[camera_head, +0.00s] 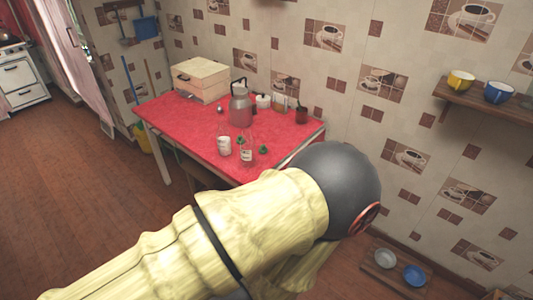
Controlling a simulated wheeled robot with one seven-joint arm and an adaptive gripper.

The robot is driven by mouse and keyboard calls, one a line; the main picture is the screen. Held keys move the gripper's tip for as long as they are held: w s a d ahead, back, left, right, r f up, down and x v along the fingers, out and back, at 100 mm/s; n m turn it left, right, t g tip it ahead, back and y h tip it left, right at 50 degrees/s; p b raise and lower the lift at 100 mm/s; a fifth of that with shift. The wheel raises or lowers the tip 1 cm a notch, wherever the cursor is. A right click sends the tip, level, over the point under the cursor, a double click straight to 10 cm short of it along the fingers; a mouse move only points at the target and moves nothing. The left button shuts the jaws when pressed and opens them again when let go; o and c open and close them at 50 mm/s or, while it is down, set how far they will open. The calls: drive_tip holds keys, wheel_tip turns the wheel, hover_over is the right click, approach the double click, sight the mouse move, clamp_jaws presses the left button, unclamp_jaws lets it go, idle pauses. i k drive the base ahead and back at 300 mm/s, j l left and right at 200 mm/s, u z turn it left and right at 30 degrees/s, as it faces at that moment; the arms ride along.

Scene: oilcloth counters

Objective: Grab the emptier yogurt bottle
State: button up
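On the red-topped table (185,125), a clear bottle (246,153) with a pale label or contents low down stands near the front edge. A white bottle or jar (224,147) stands just left of it. These may be the yogurt bottles; they are too small to tell how full each is. My arm crosses the foreground, covering the table's front right corner. My gripper is not visible.
A wooden box (202,80) sits at the table's back left. A large glass jug (240,108), a white container (263,102) and a dark jar (301,115) stand toward the back. A wall shelf (475,103) holds cups. Floor is open at left.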

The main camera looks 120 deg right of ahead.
sight(248, 145)
drive_tip(key=z, duration=4.2)
